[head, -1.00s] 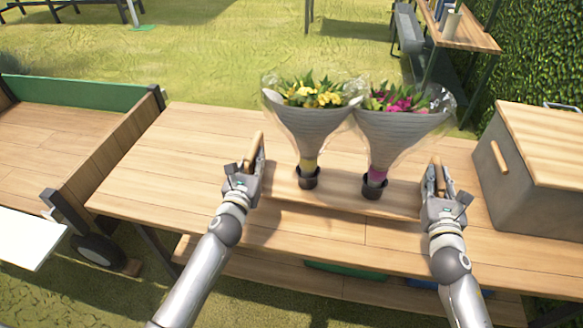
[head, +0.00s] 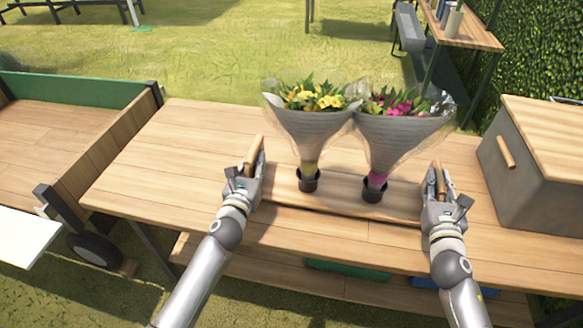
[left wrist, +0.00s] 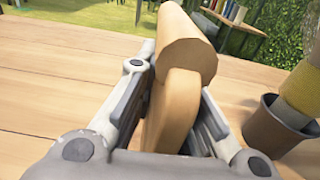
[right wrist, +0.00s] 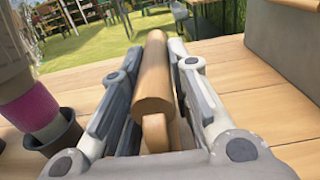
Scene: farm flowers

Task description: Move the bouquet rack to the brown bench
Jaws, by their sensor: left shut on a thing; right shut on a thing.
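The bouquet rack (head: 336,199) is a low wooden board with a handle at each end and dark cups. It holds a yellow bouquet (head: 312,122) and a pink bouquet (head: 395,130), both upright in grey wrapping. My left gripper (head: 253,160) is shut on the rack's left handle, which fills the left wrist view (left wrist: 185,65). My right gripper (head: 437,182) is shut on the right handle, seen in the right wrist view (right wrist: 154,75). The rack is over a brown wooden bench top (head: 150,165); I cannot tell whether it touches it.
A grey box with a wooden lid (head: 540,165) stands at the bench's right end, near my right gripper. A wooden cart (head: 60,120) stands to the left. The bench's left part is clear. Green and blue containers sit on the shelf below. A hedge is at the right.

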